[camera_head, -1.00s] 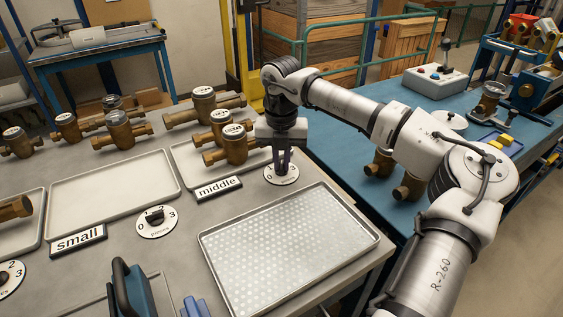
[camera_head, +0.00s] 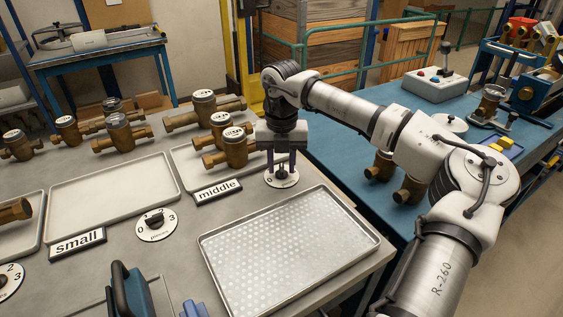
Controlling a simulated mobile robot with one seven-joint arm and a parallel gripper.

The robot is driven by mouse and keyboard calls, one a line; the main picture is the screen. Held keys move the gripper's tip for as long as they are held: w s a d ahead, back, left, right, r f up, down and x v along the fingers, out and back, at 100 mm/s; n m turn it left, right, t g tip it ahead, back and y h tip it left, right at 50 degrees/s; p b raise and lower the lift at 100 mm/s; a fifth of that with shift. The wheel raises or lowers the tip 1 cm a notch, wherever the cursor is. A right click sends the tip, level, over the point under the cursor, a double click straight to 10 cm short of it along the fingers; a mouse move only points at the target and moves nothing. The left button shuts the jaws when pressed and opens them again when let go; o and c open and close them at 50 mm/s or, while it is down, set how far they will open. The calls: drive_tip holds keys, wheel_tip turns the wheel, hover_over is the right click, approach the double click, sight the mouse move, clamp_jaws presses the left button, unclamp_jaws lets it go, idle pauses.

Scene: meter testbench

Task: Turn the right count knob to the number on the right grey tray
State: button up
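The right count dial (camera_head: 282,180) is a white disc with black numerals on the bench. My gripper (camera_head: 281,170) points straight down over it, its two dark fingers apart at the knob. The fingers hide the knob and most numerals, so I cannot tell its setting or whether they press on it. My gripper may hide part of the tray.
Another brass meter (camera_head: 203,107) stands behind the right tray. A large perforated metal tray (camera_head: 290,245) fills the front right. A blue table (camera_head: 340,150) stands beyond.

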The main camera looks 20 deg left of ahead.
sight(281, 167)
wheel_tip(281, 167, up, 14)
drive_tip(key=b, duration=0.1)
idle(0.5)
